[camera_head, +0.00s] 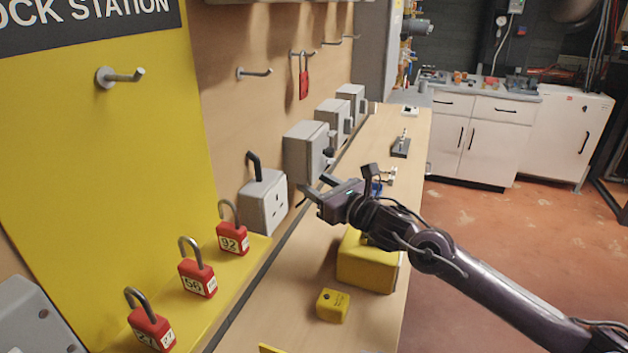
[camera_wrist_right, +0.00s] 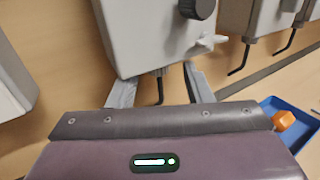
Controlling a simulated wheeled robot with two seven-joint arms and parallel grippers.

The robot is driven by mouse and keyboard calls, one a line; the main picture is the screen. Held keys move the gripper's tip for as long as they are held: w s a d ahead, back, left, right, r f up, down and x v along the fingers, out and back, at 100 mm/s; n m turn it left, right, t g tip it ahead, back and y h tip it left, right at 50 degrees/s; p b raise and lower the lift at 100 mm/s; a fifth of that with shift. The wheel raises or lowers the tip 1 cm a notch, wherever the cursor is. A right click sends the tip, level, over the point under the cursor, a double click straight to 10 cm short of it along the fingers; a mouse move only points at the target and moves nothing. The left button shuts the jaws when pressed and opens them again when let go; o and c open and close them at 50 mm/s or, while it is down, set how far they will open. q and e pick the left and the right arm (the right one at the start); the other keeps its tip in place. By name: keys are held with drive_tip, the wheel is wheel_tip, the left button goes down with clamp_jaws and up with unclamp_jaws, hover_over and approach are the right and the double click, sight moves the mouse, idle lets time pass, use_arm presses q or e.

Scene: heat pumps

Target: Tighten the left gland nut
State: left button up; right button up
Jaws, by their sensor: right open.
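My right gripper (camera_head: 312,188) reaches in from the right at the wall boxes, its two fingers apart and empty. In the right wrist view the open fingers (camera_wrist_right: 160,88) point at the underside of a grey box (camera_wrist_right: 150,35) with a black knob (camera_wrist_right: 197,6). A dark stem (camera_wrist_right: 159,88) hangs under that box, between the fingers and seemingly apart from both. In the head view this seems to be the grey box (camera_head: 303,150) just beyond the gripper. My left gripper is not in view.
Another grey box (camera_head: 264,203) with a black bent cable is left of the gripper. A yellow case (camera_head: 366,265) and small yellow block (camera_head: 332,305) stand on the bench below. Red padlocks (camera_head: 198,280) line the yellow ledge. A blue tray (camera_wrist_right: 292,120) lies right.

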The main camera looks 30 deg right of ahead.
drive_tip(key=shift+w+a, duration=0.25)
drive_tip(key=shift+w, duration=0.25)
drive_tip(key=shift+c, duration=0.4)
drive_tip(key=c, duration=0.9)
drive_tip(key=n+g+y+b, duration=0.2)
drive_tip(key=y, duration=0.1)
drive_tip(key=d+n+g+y+b, duration=0.1)
drive_tip(key=n+g+y+b, duration=0.1)
drive_tip(key=n+y, duration=0.1)
drive_tip(key=w+n+g+y+b, duration=0.1)
drive_tip(key=n+g+y+b, duration=0.1)
drive_tip(key=y, duration=0.1)
drive_tip(key=shift+d+r+n+y, duration=0.1)
drive_tip(key=shift+d+n+y, duration=0.2)
drive_tip(key=shift+y, duration=0.1)
drive_tip(key=shift+g, duration=0.4)
drive_tip(key=o, duration=1)
